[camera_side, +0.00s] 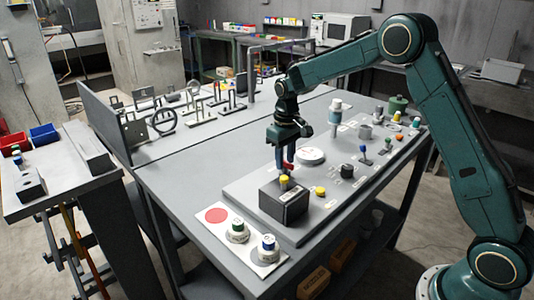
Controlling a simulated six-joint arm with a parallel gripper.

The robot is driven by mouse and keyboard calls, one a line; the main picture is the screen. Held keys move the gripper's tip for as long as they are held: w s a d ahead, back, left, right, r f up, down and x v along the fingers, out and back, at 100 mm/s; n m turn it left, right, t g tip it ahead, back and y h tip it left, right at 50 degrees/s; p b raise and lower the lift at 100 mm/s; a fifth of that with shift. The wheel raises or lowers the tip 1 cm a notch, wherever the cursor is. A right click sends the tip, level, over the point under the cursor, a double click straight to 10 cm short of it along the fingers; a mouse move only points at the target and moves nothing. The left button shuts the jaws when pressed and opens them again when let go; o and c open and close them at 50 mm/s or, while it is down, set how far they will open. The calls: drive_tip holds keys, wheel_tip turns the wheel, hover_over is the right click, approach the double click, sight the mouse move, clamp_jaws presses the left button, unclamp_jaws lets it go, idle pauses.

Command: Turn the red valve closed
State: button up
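My gripper (284,163) points down over the middle of the grey table, just above and behind a dark box. A small red part (288,167) shows right at the fingertips, and it looks like the red valve's handle. The fingers are at or around it, but the view is too small to tell whether they touch or grip it. The valve's body and its base are hidden behind the dark box and the fingers, so its turn angle does not show clearly.
The dark box (283,203) with a yellow knob stands directly in front. A white plate (213,231) with two knobs lies at the front left.

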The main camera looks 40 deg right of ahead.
sight(285, 161)
wheel_tip(285, 161, up, 14)
idle(0.9)
